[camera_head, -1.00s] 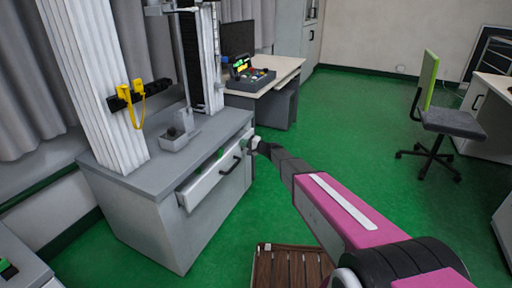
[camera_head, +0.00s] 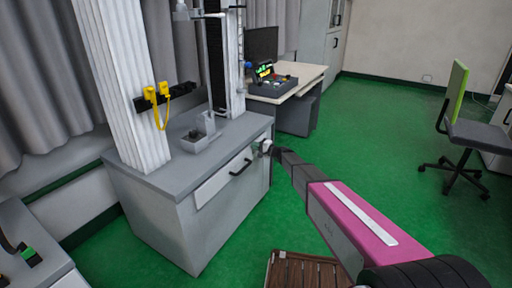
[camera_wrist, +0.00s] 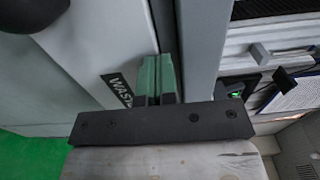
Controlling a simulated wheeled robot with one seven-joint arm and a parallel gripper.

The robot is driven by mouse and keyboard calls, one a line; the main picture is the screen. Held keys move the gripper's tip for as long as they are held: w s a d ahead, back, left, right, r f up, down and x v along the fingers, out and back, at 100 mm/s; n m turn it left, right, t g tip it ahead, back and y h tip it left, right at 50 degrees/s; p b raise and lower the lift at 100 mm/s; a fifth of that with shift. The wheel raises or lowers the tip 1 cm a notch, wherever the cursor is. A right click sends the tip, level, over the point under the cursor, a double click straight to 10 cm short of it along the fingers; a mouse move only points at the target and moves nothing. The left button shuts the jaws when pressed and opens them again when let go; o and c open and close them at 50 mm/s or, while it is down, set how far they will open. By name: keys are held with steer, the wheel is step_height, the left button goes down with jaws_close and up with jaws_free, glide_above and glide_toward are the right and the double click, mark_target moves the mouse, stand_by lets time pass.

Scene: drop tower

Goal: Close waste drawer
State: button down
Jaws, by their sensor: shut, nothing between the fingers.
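The waste drawer (camera_head: 222,181) has a pale front with a dark bar handle (camera_head: 240,166), set in the upper part of the grey cabinet (camera_head: 165,222). In the head view its front looks flush or nearly flush, and no drawer inside shows. My gripper (camera_head: 265,148) is at the right end of the drawer front. In the wrist view, my shut, empty green-tipped fingers (camera_wrist: 158,78) point at the right edge of the drawer front (camera_wrist: 105,45), beside the partly hidden "WASTE" label (camera_wrist: 118,88). Whether they touch it I cannot tell.
A tower column (camera_head: 120,85) and a small grey tray (camera_head: 195,140) stand on the cabinet top. A desk (camera_head: 300,80) with a control box is behind. A wooden slatted crate (camera_head: 300,270) lies in front. Green floor is free to the right, before a chair (camera_head: 470,130).

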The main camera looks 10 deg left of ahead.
steer(key=v, duration=1.4)
steer(key=s+d+f+n+g+h, duration=0.1)
steer(key=s+d+n+g+h, duration=0.1)
steer(key=s+d+h, duration=0.6)
steer(key=s+d+f+n+g+h, duration=0.1)
steer(key=s+d+g+h, duration=0.3)
steer(key=s+d+h, duration=0.5)
steer(key=s+d+n, duration=0.1)
steer(key=s+d, duration=1)
steer(key=s, duration=0.5)
steer(key=shift+s+d+f, duration=0.2)
steer(key=shift+d+f, duration=0.05)
steer(key=shift+d, duration=0.1)
